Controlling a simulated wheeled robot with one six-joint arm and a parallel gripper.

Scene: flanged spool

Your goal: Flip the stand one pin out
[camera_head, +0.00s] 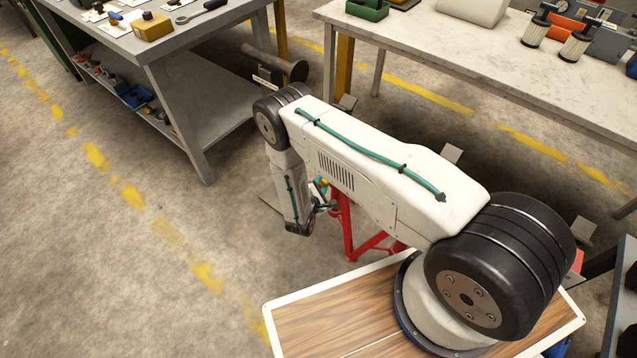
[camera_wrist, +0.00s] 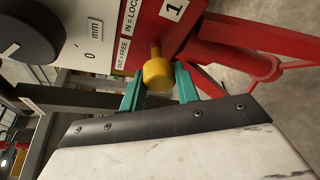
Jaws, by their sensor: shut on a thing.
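The red stand (camera_wrist: 196,22) shows close up in the wrist view, with a label "1" and a label reading "OUT = FREE" and "IN = LOCK". A yellow pin knob (camera_wrist: 157,73) sticks out from its red face on a short shaft. My gripper (camera_wrist: 158,82) has its two teal fingers on either side of the knob and is shut on it. How far the pin is out is hard to tell. In the head view the red stand (camera_head: 346,225) is partly hidden behind my arm.
A white panel (camera_wrist: 70,40) with a black dial (camera_wrist: 28,30) and "0 mm" adjoins the red part. In the head view a grey workbench (camera_head: 150,50) stands at upper left and a pale table (camera_head: 430,45) at upper right. Open floor lies at left.

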